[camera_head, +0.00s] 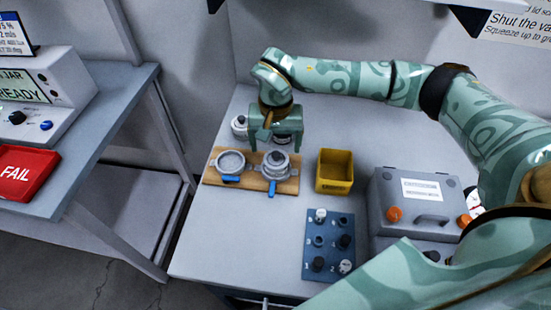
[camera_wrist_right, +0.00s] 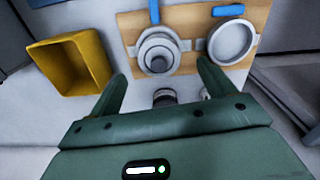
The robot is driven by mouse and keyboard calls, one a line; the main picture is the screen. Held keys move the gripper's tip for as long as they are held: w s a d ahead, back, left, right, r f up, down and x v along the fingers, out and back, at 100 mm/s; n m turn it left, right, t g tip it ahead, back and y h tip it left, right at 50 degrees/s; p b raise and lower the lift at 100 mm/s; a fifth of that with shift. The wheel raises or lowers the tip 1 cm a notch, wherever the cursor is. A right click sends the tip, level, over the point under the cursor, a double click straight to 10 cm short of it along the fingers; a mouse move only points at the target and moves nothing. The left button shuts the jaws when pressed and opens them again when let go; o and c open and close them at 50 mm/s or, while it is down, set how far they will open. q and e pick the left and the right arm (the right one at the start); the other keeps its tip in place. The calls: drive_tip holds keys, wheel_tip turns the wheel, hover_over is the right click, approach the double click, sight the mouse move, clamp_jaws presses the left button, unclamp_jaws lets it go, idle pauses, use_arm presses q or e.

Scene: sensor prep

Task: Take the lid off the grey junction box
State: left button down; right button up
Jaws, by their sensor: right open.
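The grey junction box (camera_head: 384,184) stands at the right of the table in the head view, its lid on. The lid (camera_head: 445,190) has a white label, a dark handle (camera_head: 432,219) and orange knobs (camera_head: 394,214) at its front corners. My own arm hides part of the box's front and right side. My right gripper (camera_head: 275,148) is far to the left of the box, open and empty, by the back edge of a wooden board. In the right wrist view its open fingers (camera_wrist_right: 162,72) point toward the board. My left gripper is not in view.
The wooden board (camera_head: 210,178) holds two round metal pieces with blue handles, one with a stepped top (camera_head: 276,164). A yellow bin (camera_head: 336,184) stands between board and box. A blue numbered tray (camera_head: 310,245) holds small parts. Small jars stand behind the board.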

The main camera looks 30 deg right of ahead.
sight(276, 154)
wheel_tip(276, 154, down, 4)
drive_tip(key=shift+d+r+b, duration=0.1)
drive_tip(key=shift+r+b, duration=0.05)
drive_tip(key=shift+b, duration=0.2)
drive_tip(key=shift+r, duration=0.1)
drive_tip(key=c, duration=1)
drive_tip(key=shift+c, duration=0.2)
